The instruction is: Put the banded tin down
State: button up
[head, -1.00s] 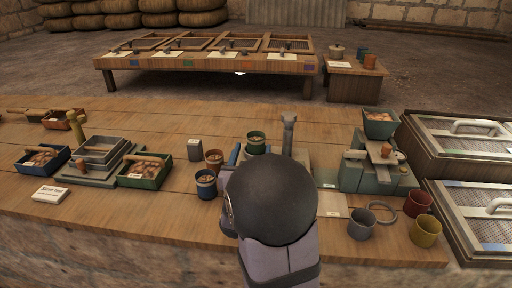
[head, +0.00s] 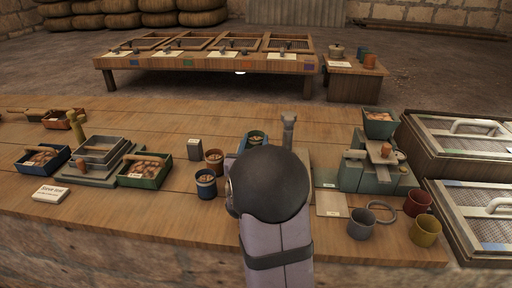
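A green-banded tin (head: 256,137) with brown contents shows just beyond the dark rounded joint of my arm, its lower part hidden. A blue-banded tin (head: 206,184) and an orange-banded tin (head: 214,161) stand upright on the bench to the left of my arm, both with brown contents. My arm covers the place where my gripper is. A small blue piece shows beside the green-banded tin; I cannot tell what it belongs to. Whether the fingers touch the green-banded tin is hidden.
A grey post (head: 288,132) stands close right of the green-banded tin. A small dark block (head: 194,149) stands to the left. A green machine with a hopper (head: 380,122) and empty grey (head: 361,225), red and yellow cups are at right. The bench between the green tray (head: 145,171) and tins is clear.

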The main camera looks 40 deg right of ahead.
jog(key=shift+c, duration=1)
jog(key=shift+r, duration=0.15)
notch_tip(320, 180, up, 10)
jog(key=p, duration=0.2)
